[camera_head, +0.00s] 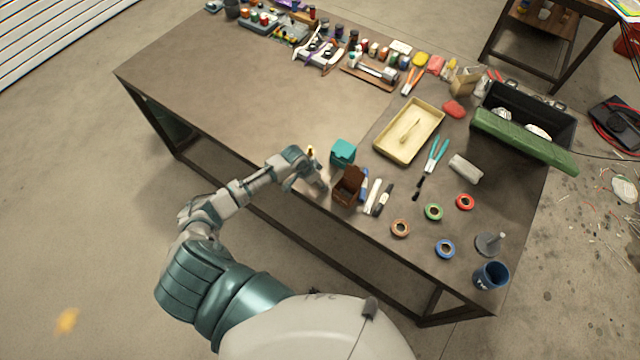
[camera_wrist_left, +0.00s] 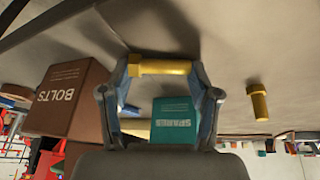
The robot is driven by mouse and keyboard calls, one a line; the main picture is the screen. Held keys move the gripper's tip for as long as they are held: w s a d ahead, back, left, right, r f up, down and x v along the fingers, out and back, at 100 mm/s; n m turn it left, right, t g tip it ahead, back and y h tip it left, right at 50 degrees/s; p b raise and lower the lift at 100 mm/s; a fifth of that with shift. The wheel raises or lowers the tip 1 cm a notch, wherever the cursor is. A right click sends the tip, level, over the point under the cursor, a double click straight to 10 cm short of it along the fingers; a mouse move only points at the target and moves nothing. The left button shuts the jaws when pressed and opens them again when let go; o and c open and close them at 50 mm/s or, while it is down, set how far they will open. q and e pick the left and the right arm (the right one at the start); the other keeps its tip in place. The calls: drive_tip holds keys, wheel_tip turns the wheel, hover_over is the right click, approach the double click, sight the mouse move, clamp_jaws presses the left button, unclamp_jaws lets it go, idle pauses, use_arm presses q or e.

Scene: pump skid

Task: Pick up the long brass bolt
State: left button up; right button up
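A long brass bolt (camera_wrist_left: 162,67) lies crosswise between the fingertips of my left gripper (camera_wrist_left: 165,72) in the left wrist view. Its head is at the left fingertip and its other end is close to the right one. The fingers are wide apart; I cannot tell whether they touch its ends. A second, shorter-looking brass bolt (camera_wrist_left: 258,102) lies apart to the right. In the head view my left gripper (camera_head: 317,182) is low at the table's near edge, and a small brass bolt (camera_head: 311,152) shows just beyond it. My right gripper is not in view.
A brown BOLTS box (camera_wrist_left: 68,98) and a teal SPARES box (camera_wrist_left: 174,120) are close to the gripper. Markers (camera_head: 373,195), tape rings (camera_head: 433,211) and a yellow tray (camera_head: 427,117) lie to the right. The table's left part (camera_head: 240,90) is clear.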

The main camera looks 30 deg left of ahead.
use_arm(q)
drive_tip(key=shift+s+a+f, duration=0.1)
drive_tip(key=shift+f, duration=0.05)
drive_tip(key=shift+c, duration=0.6)
drive_tip(key=shift+d+r, duration=0.2)
drive_tip(key=shift+d, duration=0.1)
drive_tip(key=shift+d+r, duration=0.1)
drive_tip(key=shift+r, duration=0.15)
drive_tip(key=r, duration=0.3)
drive_tip(key=shift+s+d, duration=0.15)
drive_tip(key=shift+s, duration=0.1)
drive_tip(key=s+d+r, duration=0.1)
drive_tip(key=s+d, duration=0.2)
drive_tip(key=s, duration=1.1)
drive_tip(key=shift+s+d+r+b, duration=0.15)
drive_tip(key=shift+s+r+b, duration=0.05)
drive_tip(key=shift+s+b, duration=0.2)
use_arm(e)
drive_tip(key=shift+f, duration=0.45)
